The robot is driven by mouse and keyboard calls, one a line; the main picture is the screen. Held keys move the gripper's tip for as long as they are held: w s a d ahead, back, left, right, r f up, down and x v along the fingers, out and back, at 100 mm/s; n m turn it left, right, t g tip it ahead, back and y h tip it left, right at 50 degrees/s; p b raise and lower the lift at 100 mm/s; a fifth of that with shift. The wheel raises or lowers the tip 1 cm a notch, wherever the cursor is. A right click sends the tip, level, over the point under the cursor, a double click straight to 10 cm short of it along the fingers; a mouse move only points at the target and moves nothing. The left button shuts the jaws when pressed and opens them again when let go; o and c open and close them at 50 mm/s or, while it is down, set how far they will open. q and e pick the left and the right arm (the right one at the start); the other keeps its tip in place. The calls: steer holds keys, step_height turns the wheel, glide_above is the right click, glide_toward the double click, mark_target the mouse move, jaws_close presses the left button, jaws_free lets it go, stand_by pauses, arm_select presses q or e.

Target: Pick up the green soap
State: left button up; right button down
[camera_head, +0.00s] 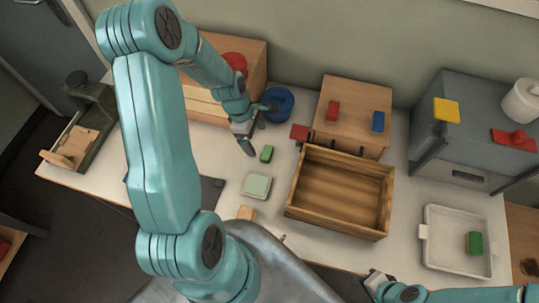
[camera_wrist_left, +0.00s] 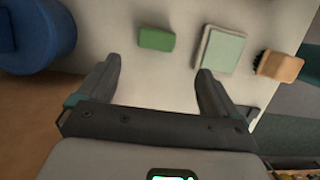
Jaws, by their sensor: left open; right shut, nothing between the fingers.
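The green soap (camera_head: 267,154) looks like the small green block lying on the white worktop, left of the wooden crate. In the left wrist view the green block (camera_wrist_left: 156,39) lies ahead of the fingertips, roughly between their lines. My left gripper (camera_head: 259,131) is open and empty, close to the block and apart from it. It also shows in the left wrist view (camera_wrist_left: 160,70). My right gripper (camera_head: 371,279) is shut and empty at the front edge, far from the block. Another green block (camera_head: 475,243) lies in the white tray (camera_head: 431,262) at the right.
A pale green square (camera_head: 257,186) and a wooden brush-like block (camera_head: 246,212) lie nearer the front. A blue round container (camera_head: 280,103) stands behind the soap. The wooden crate (camera_head: 338,225) is to the right, with a red piece (camera_head: 299,132) by its back left corner.

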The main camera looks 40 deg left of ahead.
mark_target(266, 152)
arm_select(q)
steer(key=x, duration=0.1)
steer(key=b+x, duration=0.1)
steer(key=x, duration=0.1)
steer(key=shift+s+a+f, duration=0.2)
steer(key=shift+s+f, duration=0.05)
steer(key=shift+f, duration=0.05)
steer(key=shift+w+d+f+b, duration=0.35)
steer(key=shift+d+f+b, duration=0.1)
steer(key=shift+f+b, duration=0.15)
steer(key=b+x, duration=0.1)
steer(key=x, duration=0.1)
steer(key=b+x, duration=0.1)
steer(key=x, duration=0.1)
steer(key=shift+w+r+b, duration=0.1)
steer(key=shift+w+b, duration=0.2)
steer(key=shift+w, duration=0.1)
steer(key=shift+w+d+f, duration=0.1)
steer(key=shift+w+f, duration=0.05)
steer(key=shift+f, duration=0.05)
steer(key=shift+r, duration=0.15)
arm_select(e)
steer(key=f, duration=0.6)
steer(key=shift+s+a, duration=0.1)
steer(key=shift+s, duration=0.25)
arm_select(q)
steer(key=c, duration=0.9)
steer(key=shift+c, duration=1.2)
